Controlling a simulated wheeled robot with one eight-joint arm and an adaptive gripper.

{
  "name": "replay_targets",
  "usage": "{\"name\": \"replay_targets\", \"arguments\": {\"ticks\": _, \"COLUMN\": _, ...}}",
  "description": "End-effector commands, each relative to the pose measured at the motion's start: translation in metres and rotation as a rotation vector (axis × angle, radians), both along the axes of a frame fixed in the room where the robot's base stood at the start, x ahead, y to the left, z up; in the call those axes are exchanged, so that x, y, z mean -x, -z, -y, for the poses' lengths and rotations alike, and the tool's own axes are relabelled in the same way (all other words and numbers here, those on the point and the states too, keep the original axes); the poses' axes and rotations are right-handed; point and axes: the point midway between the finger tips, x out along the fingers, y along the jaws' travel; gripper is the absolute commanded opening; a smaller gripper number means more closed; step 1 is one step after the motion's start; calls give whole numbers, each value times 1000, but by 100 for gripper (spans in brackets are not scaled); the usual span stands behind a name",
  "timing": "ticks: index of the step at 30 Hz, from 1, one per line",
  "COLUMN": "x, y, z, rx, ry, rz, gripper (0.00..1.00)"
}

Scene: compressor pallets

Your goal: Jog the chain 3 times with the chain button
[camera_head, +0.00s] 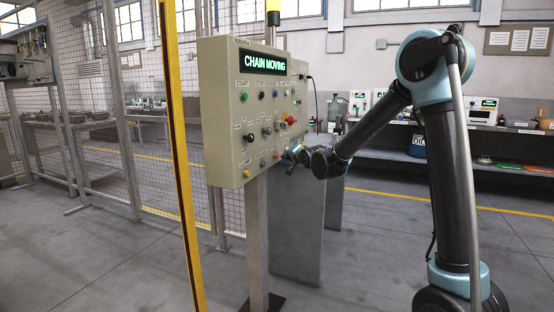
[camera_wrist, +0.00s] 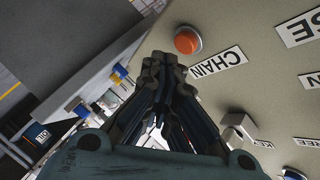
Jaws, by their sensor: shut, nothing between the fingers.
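A beige control panel (camera_head: 222,130) stands on a post, and its display (camera_head: 262,64) reads "CHAIN MOVING" in green. In the wrist view the chain button (camera_wrist: 187,40) is round and orange-red, beside a label (camera_wrist: 218,65) reading "CHAIN". In the head view a small reddish button (camera_head: 276,155) shows low on the panel, close to my gripper (camera_head: 291,156). My gripper (camera_wrist: 164,62) is shut and empty, its fingertips just beside the chain button in the wrist view. I cannot tell whether they touch it.
Several other buttons and knobs cover the panel, including a yellow one (camera_head: 247,173) and a red knob (camera_head: 291,120). A yellow post (camera_head: 179,150) and mesh fence stand at the left. A workbench (camera_head: 385,155) stands behind my arm. The floor in front is clear.

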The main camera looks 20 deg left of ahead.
Motion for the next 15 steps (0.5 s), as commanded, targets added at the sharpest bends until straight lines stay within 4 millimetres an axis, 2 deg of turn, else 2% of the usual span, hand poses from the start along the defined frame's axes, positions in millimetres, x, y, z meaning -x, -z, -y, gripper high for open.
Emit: {"name": "replay_targets", "arguments": {"ticks": 15, "x": 3, "y": 0, "z": 38, "rx": 0, "ry": 2, "rz": -1, "gripper": 0}}
